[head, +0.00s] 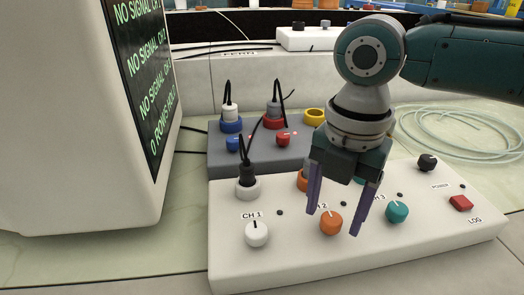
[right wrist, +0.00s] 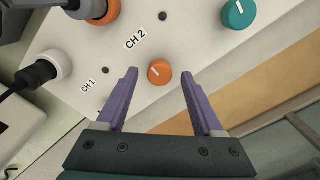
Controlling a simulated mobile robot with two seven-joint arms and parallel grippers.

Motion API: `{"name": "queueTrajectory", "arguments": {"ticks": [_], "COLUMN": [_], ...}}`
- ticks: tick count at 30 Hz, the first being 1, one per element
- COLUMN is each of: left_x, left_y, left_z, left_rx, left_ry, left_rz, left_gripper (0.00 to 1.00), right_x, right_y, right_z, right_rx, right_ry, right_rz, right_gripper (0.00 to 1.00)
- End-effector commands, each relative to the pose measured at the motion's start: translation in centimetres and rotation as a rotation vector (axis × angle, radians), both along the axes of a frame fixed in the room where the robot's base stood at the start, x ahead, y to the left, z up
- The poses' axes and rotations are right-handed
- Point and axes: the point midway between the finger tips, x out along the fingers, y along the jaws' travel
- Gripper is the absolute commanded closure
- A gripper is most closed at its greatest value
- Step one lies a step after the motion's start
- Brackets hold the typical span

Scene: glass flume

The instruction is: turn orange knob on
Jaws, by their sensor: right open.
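The orange knob (head: 331,222) sits on the front of a white control box (head: 290,255), in the CH 2 column. It has a pale pointer line on top. My right gripper (head: 335,222) is open above the box, its two purple fingers pointing down on either side of the orange knob. In the right wrist view the orange knob (right wrist: 160,72) lies between and just beyond the fingertips (right wrist: 160,75), with a gap on both sides. I cannot tell whether the fingertips reach down to the knob's height. My left gripper is not in view.
A white knob (head: 257,233) and a teal knob (head: 397,211) flank the orange one. A red LOG button (head: 461,202) is at the right. A black plug (head: 247,175) with cable stands behind. A grey box (head: 220,160) and a monitor (head: 80,110) are farther back and left.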

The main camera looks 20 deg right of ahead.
Motion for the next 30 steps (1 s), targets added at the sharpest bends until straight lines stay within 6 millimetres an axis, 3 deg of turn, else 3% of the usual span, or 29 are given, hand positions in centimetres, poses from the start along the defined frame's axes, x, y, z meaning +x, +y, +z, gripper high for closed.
{"name": "queueTrajectory", "arguments": {"ticks": [10, 27, 30], "left_x": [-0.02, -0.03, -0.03], "left_y": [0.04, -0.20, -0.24], "left_z": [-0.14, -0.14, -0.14], "left_rx": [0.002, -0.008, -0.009], "left_ry": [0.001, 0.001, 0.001], "left_rz": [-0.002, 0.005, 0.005], "left_gripper": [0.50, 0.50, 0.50], "right_x": [0.01, -0.01, -0.01], "right_y": [0.02, 0.02, 0.02], "right_z": [-0.57, -0.55, -0.54], "right_rx": [0.000, 0.000, 0.000], "right_ry": [-0.001, 0.000, 0.000], "right_rz": [0.000, 0.000, 0.000], "right_gripper": [0.31, 0.95, 1.00]}}
